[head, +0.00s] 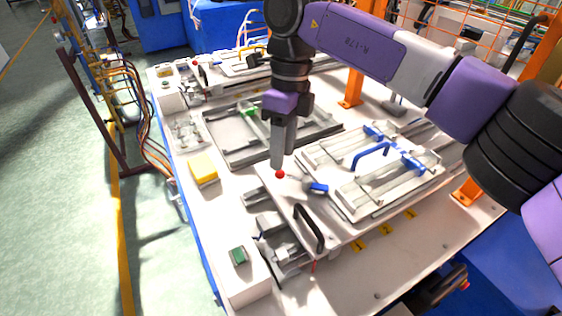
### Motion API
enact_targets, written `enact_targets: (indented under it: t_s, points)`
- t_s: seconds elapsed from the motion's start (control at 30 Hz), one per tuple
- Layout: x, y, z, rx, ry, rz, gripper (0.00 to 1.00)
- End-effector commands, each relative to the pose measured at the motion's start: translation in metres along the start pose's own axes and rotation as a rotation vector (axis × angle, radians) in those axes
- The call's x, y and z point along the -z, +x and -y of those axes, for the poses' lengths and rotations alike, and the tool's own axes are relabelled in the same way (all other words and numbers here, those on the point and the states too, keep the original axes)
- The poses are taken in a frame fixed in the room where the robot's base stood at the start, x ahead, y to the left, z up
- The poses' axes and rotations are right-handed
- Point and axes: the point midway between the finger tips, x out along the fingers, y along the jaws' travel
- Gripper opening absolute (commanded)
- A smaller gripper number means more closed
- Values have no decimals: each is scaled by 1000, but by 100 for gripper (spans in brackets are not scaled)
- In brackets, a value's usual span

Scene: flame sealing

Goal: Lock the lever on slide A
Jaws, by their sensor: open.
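My gripper (281,160) hangs from the upper middle with its grey fingers pointing down. It is open, though the gap between the fingers is hard to see from here. A red ball knob (280,174), which looks like the lever's end, shows right at the fingertips. I cannot tell whether the fingers touch it or stand around it. The near slide plate (335,228) lies below and to the right, with a black handle (308,228) on its left part. No letter A is readable. The lever's arm is mostly hidden or too small to make out.
A short blue-gripped part (316,187) sits right of the knob. A light fixture with a blue handle (371,155) stands further right. A yellow block (203,169) and a box with a green button (238,256) are on the left. An orange post (351,88) rises behind.

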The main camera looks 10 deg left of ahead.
Motion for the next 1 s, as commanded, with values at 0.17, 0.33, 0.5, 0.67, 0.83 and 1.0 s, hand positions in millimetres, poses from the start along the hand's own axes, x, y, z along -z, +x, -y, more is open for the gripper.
enact_targets:
  t_s: [0.17,0.33,0.5,0.67,0.83,1.0]
  points:
    - [0,25,-1,-3,-1,0,41]
    - [0,38,-1,-1,-1,1,41]
    - [0,41,-1,0,0,1,41]
    - [0,41,-1,0,0,2,35]
    - [0,41,-1,0,0,2,2]
    - [-1,40,-1,0,-1,2,0]
